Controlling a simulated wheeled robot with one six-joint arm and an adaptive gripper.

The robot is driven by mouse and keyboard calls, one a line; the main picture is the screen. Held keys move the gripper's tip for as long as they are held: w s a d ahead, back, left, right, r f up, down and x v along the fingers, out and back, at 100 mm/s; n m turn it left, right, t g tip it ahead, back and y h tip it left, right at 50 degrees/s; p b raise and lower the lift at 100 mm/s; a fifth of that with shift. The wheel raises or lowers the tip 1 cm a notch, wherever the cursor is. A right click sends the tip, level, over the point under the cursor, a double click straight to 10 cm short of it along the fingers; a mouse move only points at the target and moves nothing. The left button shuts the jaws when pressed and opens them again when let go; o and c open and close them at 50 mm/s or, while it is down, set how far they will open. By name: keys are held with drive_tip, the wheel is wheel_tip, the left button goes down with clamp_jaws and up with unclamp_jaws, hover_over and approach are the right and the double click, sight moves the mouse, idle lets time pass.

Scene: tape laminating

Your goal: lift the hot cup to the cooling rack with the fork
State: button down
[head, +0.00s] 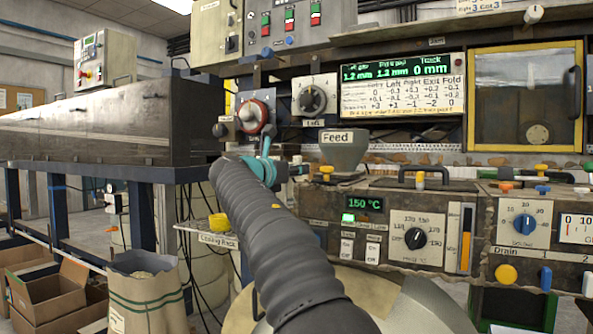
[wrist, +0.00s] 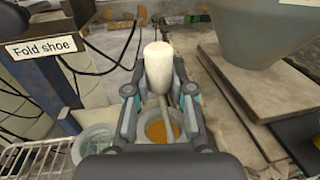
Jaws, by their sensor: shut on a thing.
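My gripper (wrist: 159,92) is shut on the fork (wrist: 158,68), by what looks like its thick white handle, with a thin grey shaft running down. Below it is a round grey cup (wrist: 148,130) with orange contents, partly hidden by the gripper. I cannot tell whether the fork bears the cup or the cup rests on something. In the head view my gripper (head: 265,160) is near the feed hopper, mostly hidden by my arm. The cooling rack (head: 218,238), a labelled wire shelf, is at lower left of it. Its wires also show in the wrist view (wrist: 22,158).
A clear vessel (wrist: 95,140) is beside the cup, at its left. The feed hopper (head: 344,150) and the 150 °C heater panel (head: 365,204) are close at the right. A small yellow thing (head: 218,220) is at the rack. Cables hang behind it.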

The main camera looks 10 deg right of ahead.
drive_tip(key=shift+f+b, duration=1.05)
drive_tip(key=shift+f, duration=0.85)
drive_tip(key=shift+s+a, duration=0.1)
idle(0.5)
drive_tip(key=s+d+b+v, duration=0.1)
drive_tip(key=v, duration=1.1)
drive_tip(key=shift+s, duration=0.45)
idle(1.5)
drive_tip(key=shift+r, duration=0.1)
wheel_tip(320, 180, up, 7)
drive_tip(key=p, duration=0.6)
idle(0.6)
drive_tip(key=shift+a, duration=0.1)
